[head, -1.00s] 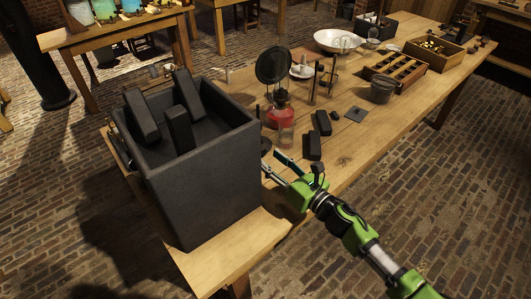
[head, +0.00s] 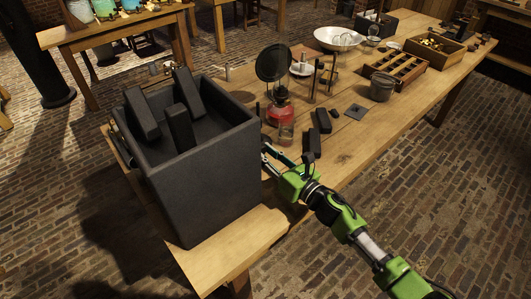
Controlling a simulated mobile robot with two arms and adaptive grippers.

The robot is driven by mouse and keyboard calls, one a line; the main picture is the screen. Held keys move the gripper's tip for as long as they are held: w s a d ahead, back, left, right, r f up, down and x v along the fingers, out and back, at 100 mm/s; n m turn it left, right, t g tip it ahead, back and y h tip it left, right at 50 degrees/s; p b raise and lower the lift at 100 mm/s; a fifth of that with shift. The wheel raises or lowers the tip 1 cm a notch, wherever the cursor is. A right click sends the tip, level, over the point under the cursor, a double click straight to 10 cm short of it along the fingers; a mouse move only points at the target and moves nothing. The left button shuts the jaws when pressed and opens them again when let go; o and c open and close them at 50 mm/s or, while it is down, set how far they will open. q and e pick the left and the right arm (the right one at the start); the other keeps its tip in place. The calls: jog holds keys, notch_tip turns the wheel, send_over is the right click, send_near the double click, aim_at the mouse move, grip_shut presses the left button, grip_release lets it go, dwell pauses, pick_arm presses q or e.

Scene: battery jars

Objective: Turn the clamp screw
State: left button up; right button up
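No clamp screw can be made out for certain. A large dark box (head: 205,185) stands at the near left end of the wooden table, with several black slabs (head: 180,127) upright or leaning in it. My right gripper (head: 268,152) is low beside the box's right wall, its fingers pointing left and away. The fingers look apart, with nothing seen between them; their tips are small and partly lost against the dark box. Whether they touch the box cannot be told. Small metal parts (head: 154,69) show behind the box, too small to identify. My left gripper is not in view.
A grey pot (head: 381,87), a compartment tray (head: 397,72) and a white bowl (head: 338,39) lie farther back. The table's front right is clear.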

jog(key=shift+m, duration=3.4)
jog(key=o, duration=1.1)
jog(key=shift+d, duration=0.1)
jog(key=v, duration=1.2)
